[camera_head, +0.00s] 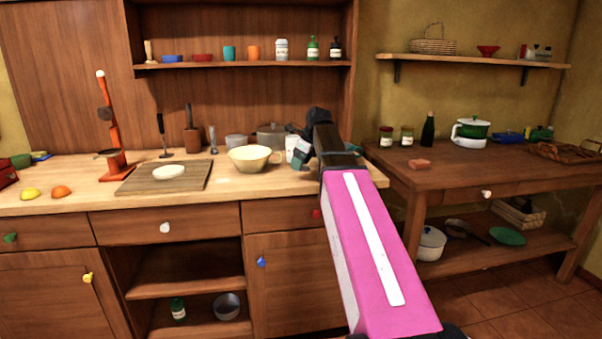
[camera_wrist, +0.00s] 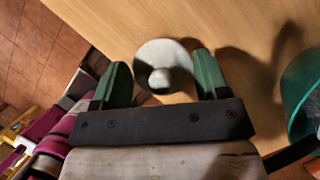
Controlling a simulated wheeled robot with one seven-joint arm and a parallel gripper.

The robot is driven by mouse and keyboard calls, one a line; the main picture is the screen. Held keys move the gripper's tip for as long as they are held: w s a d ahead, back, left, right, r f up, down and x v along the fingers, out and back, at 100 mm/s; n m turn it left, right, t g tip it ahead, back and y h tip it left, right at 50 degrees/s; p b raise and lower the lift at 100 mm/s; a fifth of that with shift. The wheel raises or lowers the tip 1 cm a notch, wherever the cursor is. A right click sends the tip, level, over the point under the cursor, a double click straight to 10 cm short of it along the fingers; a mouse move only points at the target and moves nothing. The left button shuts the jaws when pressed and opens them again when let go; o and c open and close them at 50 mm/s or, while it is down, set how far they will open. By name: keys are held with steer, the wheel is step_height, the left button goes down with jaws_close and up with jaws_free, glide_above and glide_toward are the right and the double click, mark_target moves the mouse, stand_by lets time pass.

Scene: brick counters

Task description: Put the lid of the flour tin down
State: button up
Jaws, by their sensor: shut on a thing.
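In the wrist view, the round white lid (camera_wrist: 176,57) with a small knob sits between the two green fingers of my gripper (camera_wrist: 162,72). The fingers are shut on its sides, and it is over the light wood counter. I cannot tell whether its underside touches the wood. In the head view, my gripper (camera_head: 301,160) is low at the right end of the counter, and the lid cannot be made out there. A white container (camera_head: 291,144) stands just left of and partly behind my gripper; I cannot tell whether it is the flour tin.
A cream bowl (camera_head: 250,160) stands left of my gripper, with a grey pot (camera_head: 270,134) behind it. A cutting board (camera_head: 135,180) lies further left. A teal rounded thing (camera_wrist: 304,92) is at the wrist view's right edge. The counter's front edge is close.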

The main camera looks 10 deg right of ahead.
mark_target(303, 167)
steer(key=shift+f, duration=2.05)
steer(key=shift+f, duration=0.1)
steer(key=o, duration=0.9)
steer(key=v, duration=1.2)
